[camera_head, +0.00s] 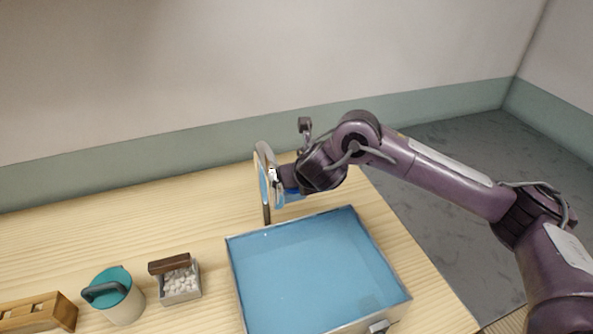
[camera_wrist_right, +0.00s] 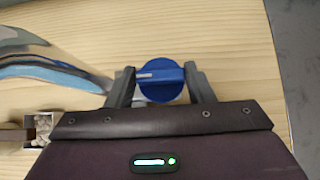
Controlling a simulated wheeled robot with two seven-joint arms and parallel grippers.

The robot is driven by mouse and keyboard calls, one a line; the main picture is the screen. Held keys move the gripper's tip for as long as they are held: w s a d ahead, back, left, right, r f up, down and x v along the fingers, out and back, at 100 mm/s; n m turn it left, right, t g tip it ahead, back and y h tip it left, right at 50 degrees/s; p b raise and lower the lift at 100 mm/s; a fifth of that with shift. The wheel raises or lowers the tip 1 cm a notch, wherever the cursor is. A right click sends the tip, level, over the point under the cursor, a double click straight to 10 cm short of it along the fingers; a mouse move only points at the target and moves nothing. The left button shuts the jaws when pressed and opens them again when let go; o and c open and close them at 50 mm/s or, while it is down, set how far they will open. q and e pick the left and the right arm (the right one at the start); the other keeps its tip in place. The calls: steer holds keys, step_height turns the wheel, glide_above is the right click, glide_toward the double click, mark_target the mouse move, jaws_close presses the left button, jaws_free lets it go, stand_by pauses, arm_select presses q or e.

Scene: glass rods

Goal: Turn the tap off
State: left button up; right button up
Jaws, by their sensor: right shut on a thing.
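The tap (camera_head: 266,211) stands behind the blue basin, with a tall curved grey spout. A blue strip shows along the spout; I cannot tell whether it is running water. The tap's round blue knob (camera_wrist_right: 161,93) has a raised bar with a pale mark on it, lying roughly level in the right wrist view. My right gripper (camera_wrist_right: 160,75) is shut on the knob's bar, one finger at each end. In the head view my right gripper (camera_head: 283,183) is at the tap, and my wrist partly hides the knob. My left gripper is not in view.
The basin (camera_head: 398,277) has a pale rim and blue inside.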

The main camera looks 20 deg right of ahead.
steer(key=shift+r, duration=0.1)
stand_by(0.3)
steer(key=o, duration=1)
steer(key=p+v, duration=0.2)
steer(key=v, duration=0.5)
steer(key=shift+s+r, duration=0.3)
steer(key=shift+f, duration=0.1)
